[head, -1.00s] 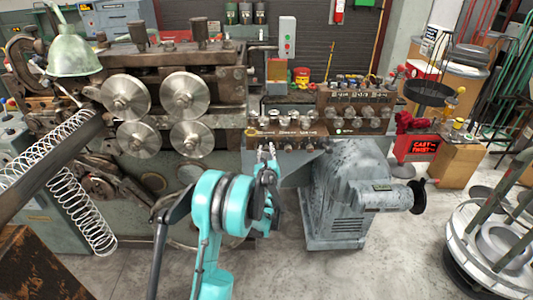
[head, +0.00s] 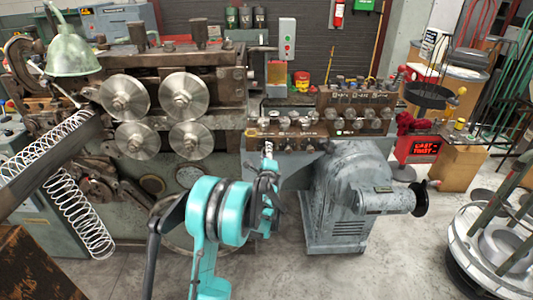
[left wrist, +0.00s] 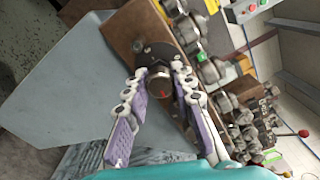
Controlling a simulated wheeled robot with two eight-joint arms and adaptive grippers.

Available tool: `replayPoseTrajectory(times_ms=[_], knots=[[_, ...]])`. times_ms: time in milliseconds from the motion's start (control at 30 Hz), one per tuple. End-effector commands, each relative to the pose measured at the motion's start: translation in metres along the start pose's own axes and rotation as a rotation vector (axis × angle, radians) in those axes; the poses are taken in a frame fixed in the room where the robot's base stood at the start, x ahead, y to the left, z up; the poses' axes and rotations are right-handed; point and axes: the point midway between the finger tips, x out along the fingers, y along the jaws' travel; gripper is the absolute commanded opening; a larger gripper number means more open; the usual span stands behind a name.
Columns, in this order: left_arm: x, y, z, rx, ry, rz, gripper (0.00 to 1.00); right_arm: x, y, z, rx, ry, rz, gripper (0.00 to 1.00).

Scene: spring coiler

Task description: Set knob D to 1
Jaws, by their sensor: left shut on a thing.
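My left gripper (head: 268,152) reaches up to the lower edge of the brown control panel (head: 345,128) on the coiling machine. In the left wrist view its purple-padded fingers (left wrist: 162,74) close around a dark round knob (left wrist: 160,86) with a reddish mark on its face. A dark disc shows behind this knob. The knob's letter and scale are not readable, so I cannot tell from the lettering whether it is knob D. In the head view the gripper hides it. My right gripper is not in view.
Several other knobs (left wrist: 187,28) stand close to the held one along the panel. A grey motor housing (head: 345,190) stands just right of my left arm. Large steel rollers (head: 182,96) and a coiled spring (head: 80,215) are to the left.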

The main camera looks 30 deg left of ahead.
Motion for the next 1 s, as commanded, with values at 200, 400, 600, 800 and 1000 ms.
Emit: replayPoseTrajectory(times_ms=[200,400,600,800,1000], knots=[[0.0,0.0003,0.0003,-0.104,-0.001,0.0,0.0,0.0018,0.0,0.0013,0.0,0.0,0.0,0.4],[0.0,0.0002,0.0004,-0.153,-0.001,0.0,0.0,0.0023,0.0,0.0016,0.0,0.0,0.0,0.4],[0.0,0.0002,0.0004,-0.166,-0.001,0.0,0.0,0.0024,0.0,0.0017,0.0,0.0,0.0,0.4],[0.0,0.0002,0.0004,-0.166,-0.001,0.0,0.0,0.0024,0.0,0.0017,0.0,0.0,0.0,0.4],[0.0,0.0003,0.0004,-0.166,-0.001,0.0,0.34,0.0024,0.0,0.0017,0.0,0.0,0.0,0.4]])
